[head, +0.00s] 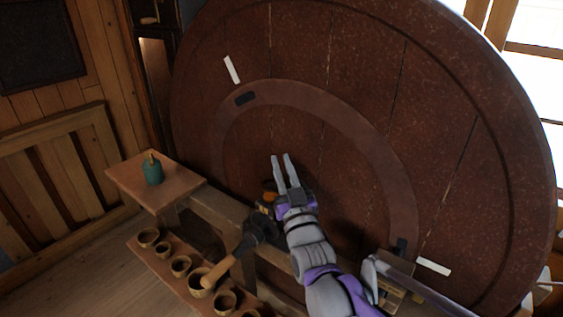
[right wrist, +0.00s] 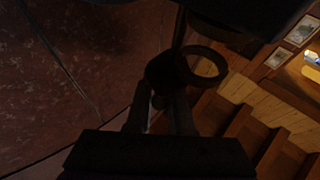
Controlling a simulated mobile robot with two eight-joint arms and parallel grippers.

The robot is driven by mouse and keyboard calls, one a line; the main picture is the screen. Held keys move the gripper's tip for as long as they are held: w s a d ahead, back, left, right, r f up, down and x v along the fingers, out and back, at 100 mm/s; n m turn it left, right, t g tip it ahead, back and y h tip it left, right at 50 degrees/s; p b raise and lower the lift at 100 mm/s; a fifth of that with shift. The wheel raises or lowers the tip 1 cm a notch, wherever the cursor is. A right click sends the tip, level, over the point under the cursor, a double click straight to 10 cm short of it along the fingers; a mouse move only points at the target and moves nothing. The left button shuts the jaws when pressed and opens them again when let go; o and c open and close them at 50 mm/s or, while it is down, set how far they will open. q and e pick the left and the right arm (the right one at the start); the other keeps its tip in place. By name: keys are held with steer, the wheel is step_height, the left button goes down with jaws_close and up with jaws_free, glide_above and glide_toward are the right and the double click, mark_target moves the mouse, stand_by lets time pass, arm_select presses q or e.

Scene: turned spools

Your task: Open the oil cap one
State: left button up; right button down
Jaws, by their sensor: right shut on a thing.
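A small teal bottle (head: 154,174) with a brass-coloured top (head: 151,156) stands upright on a wooden shelf at left in the head view; this may be the oil container, and its top appears in place. My right gripper (head: 281,160) is well to the right of it, in front of the big red-brown disc. In the right wrist view my right gripper (right wrist: 160,100) is shut on a dark thing with a round ring-like opening (right wrist: 205,66). It is too dark to tell what this thing is. My left gripper is not in view.
The large round disc (head: 350,60) fills the back. The wooden shelf (head: 125,179) is at left. Wooden panelling (head: 50,185) stands at far left; the floor (head: 90,265) there is clear.

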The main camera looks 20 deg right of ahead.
steer(key=shift+w+d+n+y, duration=0.15)
steer(key=shift+n+y, duration=0.85)
steer(key=shift+y, duration=1.1)
steer(key=shift+n+y, duration=0.3)
steer(key=shift+y, duration=0.3)
steer(key=c, duration=0.8)
jaws_free()
steer(key=shift+s+f, duration=0.1)
steer(key=shift+s, duration=0.25)
steer(key=s+d, duration=0.1)
steer(key=s, duration=0.3)
steer(key=s+d, duration=0.1)
steer(key=s, duration=0.4)
steer(key=s+d, duration=0.1)
steer(key=s, duration=0.3)
steer(key=shift+s+d+f, duration=0.25)
steer(key=shift+s+f, duration=0.1)
steer(key=shift+f, duration=0.05)
steer(key=shift+g, duration=0.3)
